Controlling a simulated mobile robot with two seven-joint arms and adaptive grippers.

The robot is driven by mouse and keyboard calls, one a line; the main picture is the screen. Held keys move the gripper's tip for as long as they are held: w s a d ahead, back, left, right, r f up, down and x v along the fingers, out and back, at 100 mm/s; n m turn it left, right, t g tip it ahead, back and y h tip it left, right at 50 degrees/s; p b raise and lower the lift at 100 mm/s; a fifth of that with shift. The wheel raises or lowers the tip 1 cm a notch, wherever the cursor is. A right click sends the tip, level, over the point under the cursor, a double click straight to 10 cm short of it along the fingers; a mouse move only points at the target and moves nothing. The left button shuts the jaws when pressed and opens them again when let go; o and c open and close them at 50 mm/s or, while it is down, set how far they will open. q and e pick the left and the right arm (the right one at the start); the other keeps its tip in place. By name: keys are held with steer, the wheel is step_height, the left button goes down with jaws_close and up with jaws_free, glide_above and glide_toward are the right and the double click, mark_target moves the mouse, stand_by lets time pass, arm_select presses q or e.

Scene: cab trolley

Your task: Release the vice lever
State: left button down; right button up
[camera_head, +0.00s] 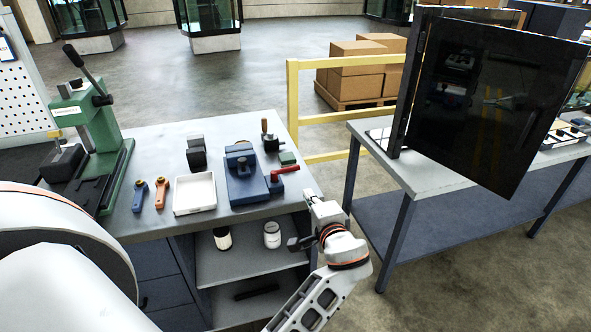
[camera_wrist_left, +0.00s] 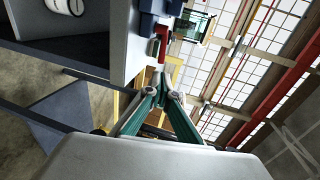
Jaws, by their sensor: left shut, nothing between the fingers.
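The blue vice (camera_head: 245,183) sits on the grey workbench near its right edge. Its red lever (camera_head: 287,168) sticks out to the right toward that edge. In the left wrist view the red lever (camera_wrist_left: 162,42) shows just beyond the fingertips, beside the dark blue vice body (camera_wrist_left: 147,22). My left gripper (camera_head: 310,197) is at the bench's right edge, below and right of the lever in the head view. Its fingers (camera_wrist_left: 160,82) meet at the tips, with nothing between them. It appears apart from the lever. My right gripper is in neither view.
On the bench (camera_head: 150,228) are a white tray (camera_head: 194,193), blue and orange handled tools (camera_head: 162,190) and a green press (camera_head: 100,135). Jars stand on the shelf below. A yellow rail (camera_head: 293,100) and a second table (camera_head: 420,178) with a dark panel (camera_head: 490,105) stand right.

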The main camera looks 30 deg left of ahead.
arm_select(q)
steer(key=shift+a+r, duration=0.1)
steer(key=shift+r, duration=0.15)
steer(key=b, duration=0.1)
glide_toward(293, 170)
steer(key=b+x, duration=0.3)
steer(key=x, duration=0.3)
steer(key=shift+a+f, duration=0.1)
steer(key=shift+w+a, duration=0.25)
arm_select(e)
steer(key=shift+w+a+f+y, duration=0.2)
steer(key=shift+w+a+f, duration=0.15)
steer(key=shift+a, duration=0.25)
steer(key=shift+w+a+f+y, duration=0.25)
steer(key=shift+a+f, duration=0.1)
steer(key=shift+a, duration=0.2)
arm_select(q)
steer(key=shift+w+y+b, duration=0.15)
steer(key=shift+y+b, duration=0.15)
steer(key=shift+b, duration=0.1)
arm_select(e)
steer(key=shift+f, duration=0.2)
